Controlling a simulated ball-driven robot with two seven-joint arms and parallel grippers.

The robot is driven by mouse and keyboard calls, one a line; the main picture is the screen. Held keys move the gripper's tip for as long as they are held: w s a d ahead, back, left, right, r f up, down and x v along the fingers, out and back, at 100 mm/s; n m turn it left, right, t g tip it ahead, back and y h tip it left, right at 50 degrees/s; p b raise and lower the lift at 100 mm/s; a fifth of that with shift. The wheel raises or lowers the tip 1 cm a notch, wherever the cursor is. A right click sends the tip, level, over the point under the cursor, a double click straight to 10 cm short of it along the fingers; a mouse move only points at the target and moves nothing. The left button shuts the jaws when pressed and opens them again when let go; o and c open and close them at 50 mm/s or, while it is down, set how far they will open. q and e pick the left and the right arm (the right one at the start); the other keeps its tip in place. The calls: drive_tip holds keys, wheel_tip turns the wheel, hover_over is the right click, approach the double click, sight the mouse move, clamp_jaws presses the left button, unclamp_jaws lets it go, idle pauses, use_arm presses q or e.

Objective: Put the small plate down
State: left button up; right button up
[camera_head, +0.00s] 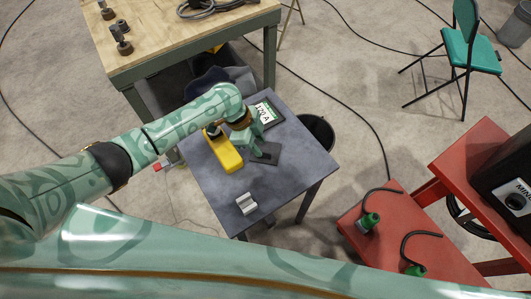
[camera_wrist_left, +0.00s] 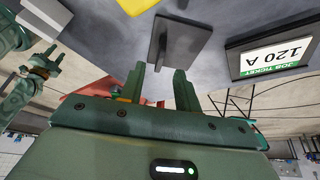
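A small dark plate (camera_head: 268,154) lies on the grey table, right of the yellow block. It shows in the left wrist view (camera_wrist_left: 188,42) as a dark square, with a narrow darker strip along its left side; I cannot tell whether that strip is a separate part. My left gripper (camera_head: 258,150) is low over the plate. In the left wrist view its two fingers (camera_wrist_left: 170,72) are apart with a gap between them, and their tips lie near the plate's edge. I see nothing held between them. My right gripper (camera_wrist_left: 50,60) shows small at the left, its fingers apart and empty.
A yellow block (camera_head: 222,152) and a job ticket sign (camera_head: 266,114) reading 120 A flank the plate. A pale metal block (camera_head: 246,204) lies at the front of the grey table (camera_head: 290,185). A red table (camera_head: 400,245) stands right; a wooden workbench (camera_head: 165,40) stands behind.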

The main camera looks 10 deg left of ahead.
sight(264, 152)
use_arm(q)
drive_tip(key=b+x, duration=0.2)
drive_tip(key=x, duration=0.3)
drive_tip(key=shift+d+f, duration=0.1)
drive_tip(key=shift+f, duration=0.05)
clamp_jaws()
drive_tip(key=shift+r, duration=0.2)
